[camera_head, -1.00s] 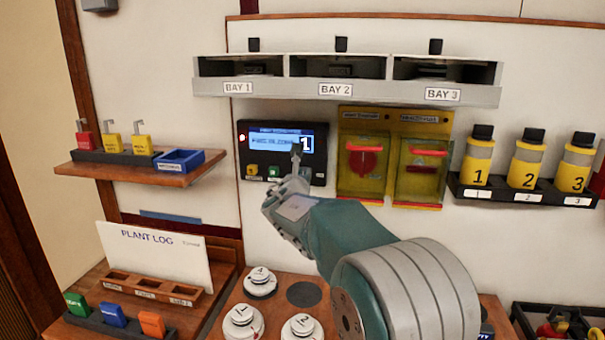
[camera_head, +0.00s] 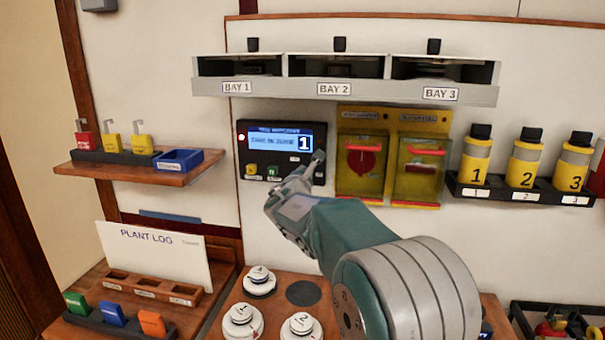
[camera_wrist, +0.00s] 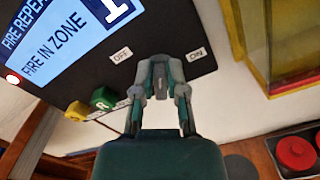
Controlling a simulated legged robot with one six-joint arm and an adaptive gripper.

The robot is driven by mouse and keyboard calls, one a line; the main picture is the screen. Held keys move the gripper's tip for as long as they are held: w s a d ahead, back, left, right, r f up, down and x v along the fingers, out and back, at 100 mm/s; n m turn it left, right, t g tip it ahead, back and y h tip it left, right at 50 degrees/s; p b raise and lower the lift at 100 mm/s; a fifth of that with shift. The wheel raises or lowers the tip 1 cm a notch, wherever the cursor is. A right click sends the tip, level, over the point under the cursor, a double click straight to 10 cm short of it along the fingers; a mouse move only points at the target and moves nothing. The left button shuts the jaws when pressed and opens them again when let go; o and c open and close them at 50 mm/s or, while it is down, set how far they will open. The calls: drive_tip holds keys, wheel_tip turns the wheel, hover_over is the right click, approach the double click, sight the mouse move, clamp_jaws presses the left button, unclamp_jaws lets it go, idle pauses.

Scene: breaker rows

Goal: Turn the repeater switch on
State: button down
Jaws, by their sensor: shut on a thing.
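The fire repeater panel (camera_head: 245,156) is black, with a lit blue display showing "FIRE IN ZONE" and a large 1. It also shows at the upper left of the wrist view (camera_wrist: 150,28). My gripper (camera_wrist: 161,66) is at the panel's lower edge, between the OFF label (camera_wrist: 121,55) and the ON label (camera_wrist: 195,54). Its fingers are shut on the repeater switch (camera_wrist: 162,80), a small grey piece mostly hidden between them. In the head view my gripper (camera_head: 316,160) is at the panel's right side and hides the switch.
A red lamp (camera_head: 242,137) glows at the panel's left. A yellow button (camera_head: 251,170) and a green button (camera_head: 273,173) sit below the display. Two yellow covered boxes (camera_head: 390,112) stand close on the right. The bay shelf (camera_head: 345,90) is above.

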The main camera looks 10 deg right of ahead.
drive_tip(key=m, duration=0.6)
drive_tip(key=shift+d+f, duration=0.25)
drive_tip(key=shift+d, duration=0.05)
drive_tip(key=m, duration=0.6)
drive_tip(key=shift+d+f, duration=0.1)
drive_tip(key=shift+f, duration=0.2)
drive_tip(key=c, duration=0.7)
unclamp_jaws()
drive_tip(key=shift+w+d+f, duration=0.15)
drive_tip(key=shift+w, duration=0.2)
drive_tip(key=shift+s+a, duration=0.15)
drive_tip(key=shift+a, duration=0.1)
